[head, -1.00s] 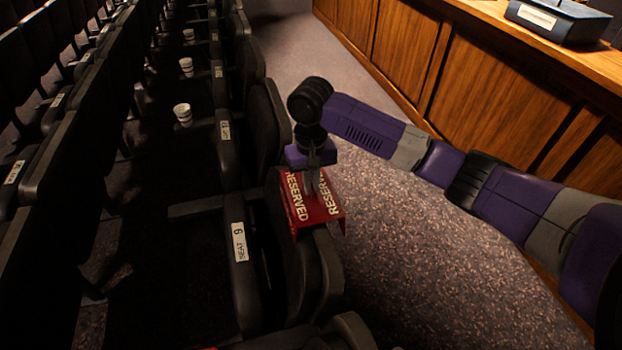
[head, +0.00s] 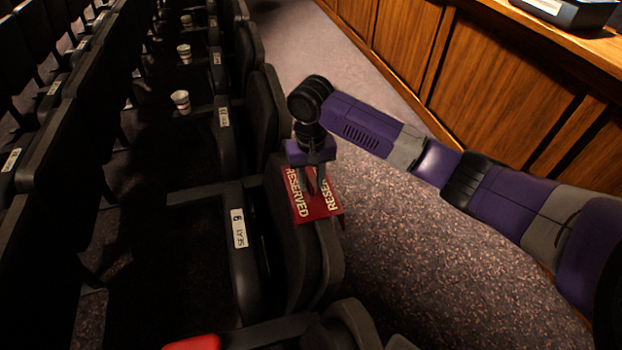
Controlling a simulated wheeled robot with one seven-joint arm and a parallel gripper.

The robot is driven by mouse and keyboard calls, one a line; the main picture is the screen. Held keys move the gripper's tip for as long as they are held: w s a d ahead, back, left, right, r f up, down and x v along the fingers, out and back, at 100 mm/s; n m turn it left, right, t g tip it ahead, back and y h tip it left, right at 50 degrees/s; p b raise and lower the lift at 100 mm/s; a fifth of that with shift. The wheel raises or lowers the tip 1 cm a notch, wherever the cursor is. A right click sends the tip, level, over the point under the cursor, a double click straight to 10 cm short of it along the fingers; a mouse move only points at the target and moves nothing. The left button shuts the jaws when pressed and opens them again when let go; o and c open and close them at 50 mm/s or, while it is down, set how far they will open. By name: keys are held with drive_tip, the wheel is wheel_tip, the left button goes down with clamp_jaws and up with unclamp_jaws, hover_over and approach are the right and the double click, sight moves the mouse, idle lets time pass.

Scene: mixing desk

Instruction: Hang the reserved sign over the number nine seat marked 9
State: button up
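The red reserved sign (head: 318,208), a folded tent shape with pale RESERVED lettering on both faces, sits astride the top of a black seat back (head: 305,255). This is the seat beside the label reading SEAT 9 (head: 239,228). One face hangs on the seat side and the other on the aisle side. My gripper (head: 312,188) points down at the sign's top fold. Its fingers look spread apart, with the fold between or just below them. The fingertips partly cover the lettering, and whether they touch the sign cannot be told.
More black seats with labels run up the left, with paper cups (head: 181,101) among them. A red item (head: 192,343) shows at the bottom edge. The carpeted aisle (head: 420,260) is clear beneath my arm. A wooden desk front (head: 480,80) lines the right, with a dark box (head: 570,12) on top.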

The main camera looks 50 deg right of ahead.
drive_tip(key=shift+r, duration=3.9)
